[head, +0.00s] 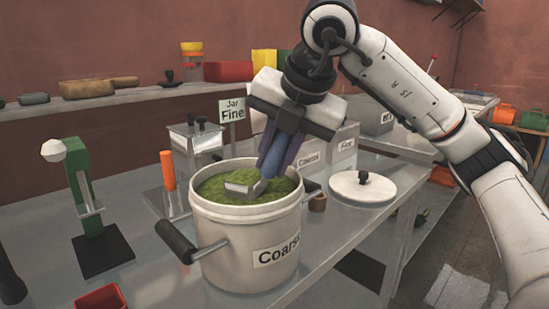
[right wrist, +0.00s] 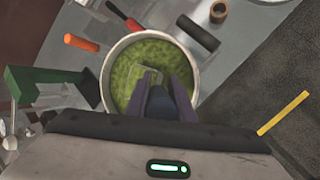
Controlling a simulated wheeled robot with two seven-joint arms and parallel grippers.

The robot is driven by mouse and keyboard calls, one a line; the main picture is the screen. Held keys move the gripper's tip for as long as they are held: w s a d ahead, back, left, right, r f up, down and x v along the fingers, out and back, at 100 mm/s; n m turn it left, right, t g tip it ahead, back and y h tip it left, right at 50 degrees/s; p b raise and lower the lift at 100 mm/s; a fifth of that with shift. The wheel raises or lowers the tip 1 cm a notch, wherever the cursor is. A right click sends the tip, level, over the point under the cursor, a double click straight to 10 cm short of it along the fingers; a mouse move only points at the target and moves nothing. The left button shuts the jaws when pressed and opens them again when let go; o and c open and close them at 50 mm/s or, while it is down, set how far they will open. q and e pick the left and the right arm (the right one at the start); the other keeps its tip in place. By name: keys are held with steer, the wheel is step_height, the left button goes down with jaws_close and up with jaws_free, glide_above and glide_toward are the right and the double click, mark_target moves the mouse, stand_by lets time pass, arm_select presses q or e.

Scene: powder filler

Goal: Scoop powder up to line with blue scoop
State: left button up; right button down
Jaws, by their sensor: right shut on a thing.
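My right gripper (head: 273,170) points down over the white bucket (head: 245,240) labelled "Coarse", shut on the handle of the blue scoop (head: 242,187). The scoop's grey, see-through head lies at the surface of the green powder (head: 285,188) inside the bucket. In the right wrist view the scoop head (right wrist: 147,78) shows just beyond the gripper's fingers (right wrist: 165,92), against the powder (right wrist: 128,75). I cannot tell how full the scoop is, and no fill line is readable. A clear container (head: 197,140) stands behind the bucket, near a sign (head: 232,110) reading "Jar Fine". My left gripper is not in view.
A green stand (head: 92,205) is at the left, with an orange cylinder (head: 168,170) nearer the bucket. A white round lid (head: 363,187) lies right of the bucket. Labelled boxes (head: 343,147) stand behind it. A red tray (head: 102,298) is at the front left.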

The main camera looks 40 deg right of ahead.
steer(key=shift+r+p, duration=0.45)
steer(key=shift+r, duration=0.2)
step_height(320, 180, up, 6)
steer(key=p, duration=0.4)
steer(key=shift+p, duration=0.4)
steer(key=shift+r+p, duration=0.3)
steer(key=shift+r, duration=0.35)
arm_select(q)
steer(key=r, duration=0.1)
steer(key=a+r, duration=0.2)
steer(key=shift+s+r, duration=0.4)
